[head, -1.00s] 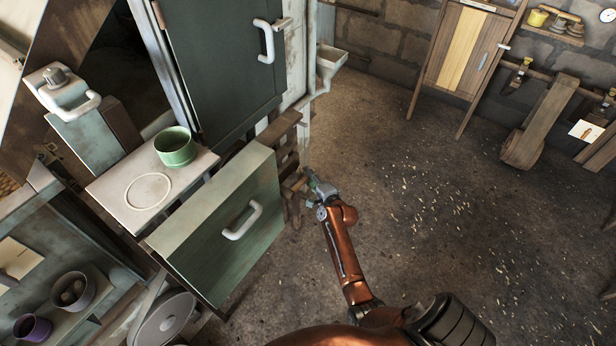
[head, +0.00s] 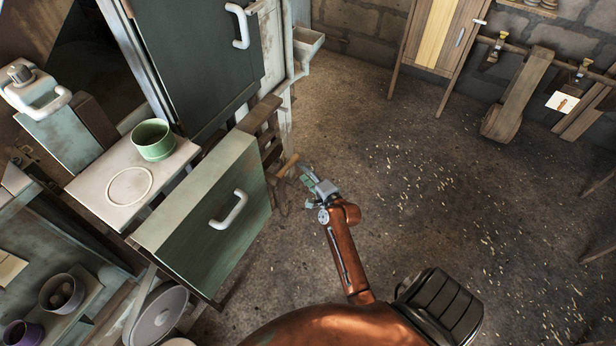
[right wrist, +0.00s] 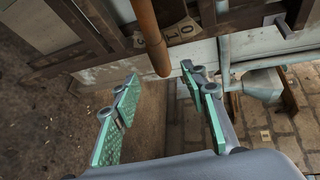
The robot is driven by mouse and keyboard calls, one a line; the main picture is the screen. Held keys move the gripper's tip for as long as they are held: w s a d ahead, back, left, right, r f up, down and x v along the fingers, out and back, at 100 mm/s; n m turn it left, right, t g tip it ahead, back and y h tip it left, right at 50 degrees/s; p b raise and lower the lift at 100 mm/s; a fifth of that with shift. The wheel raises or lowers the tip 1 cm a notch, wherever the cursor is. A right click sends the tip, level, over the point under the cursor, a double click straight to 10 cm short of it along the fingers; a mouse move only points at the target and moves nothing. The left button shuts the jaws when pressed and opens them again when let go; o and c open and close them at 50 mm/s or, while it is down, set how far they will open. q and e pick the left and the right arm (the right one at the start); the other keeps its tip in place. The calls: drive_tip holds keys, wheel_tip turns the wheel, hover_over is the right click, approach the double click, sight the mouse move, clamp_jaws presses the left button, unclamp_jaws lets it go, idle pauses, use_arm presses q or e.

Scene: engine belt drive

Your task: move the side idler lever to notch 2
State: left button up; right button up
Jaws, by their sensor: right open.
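The side idler lever shows as a short tan-brown rod (head: 288,165) beside the wooden frame at the right of the green drawer. In the right wrist view it is a round brown rod (right wrist: 151,38) coming down from the top edge, its rounded end just beyond and between my fingertips. My right gripper (head: 309,175) is open and empty, a small gap from the rod's end; its green-padded fingers (right wrist: 160,80) are spread apart. A plate marked 1 and 0 (right wrist: 180,31) sits just right of the rod. The rod may cover other marks, so I cannot tell its notch. My left gripper is out of view.
The green drawer front (head: 215,220) with a white handle stands left of my right arm. A green bowl (head: 153,140) stands on the white top (head: 90,186). A pale pipe and funnel (right wrist: 262,85) are right of my fingers.

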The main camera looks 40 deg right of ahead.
drive_tip(key=shift+v, duration=1.25)
drive_tip(key=s+a+f+n+g+y+p, duration=0.1)
drive_tip(key=s+a+f+n+g+p, duration=0.15)
drive_tip(key=s+f, duration=0.6)
drive_tip(key=s+a+f+n+g+p, duration=0.1)
drive_tip(key=s+a+f+n+g, duration=0.3)
drive_tip(key=f, duration=0.8)
drive_tip(key=s+a+f+n+g+y+p, duration=0.1)
drive_tip(key=s+a+f+n+p, duration=0.2)
drive_tip(key=s+f, duration=0.65)
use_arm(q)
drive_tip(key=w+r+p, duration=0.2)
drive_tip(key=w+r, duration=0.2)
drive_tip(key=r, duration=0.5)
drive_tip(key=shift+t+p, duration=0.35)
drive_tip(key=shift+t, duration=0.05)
use_arm(e)
drive_tip(key=s+a+f+n+g, duration=0.1)
drive_tip(key=s+f+n, duration=0.3)
drive_tip(key=s, duration=0.9)
drive_tip(key=s+a+f+n+g, duration=0.1)
drive_tip(key=s+f+n+g, duration=0.2)
drive_tip(key=s, duration=1)
drive_tip(key=s+a+f+n+g, duration=0.1)
drive_tip(key=s+f+n+g, duration=0.2)
drive_tip(key=s, duration=1)
wheel_tip(320, 180, down, 3)
drive_tip(key=shift+n, duration=1.05)
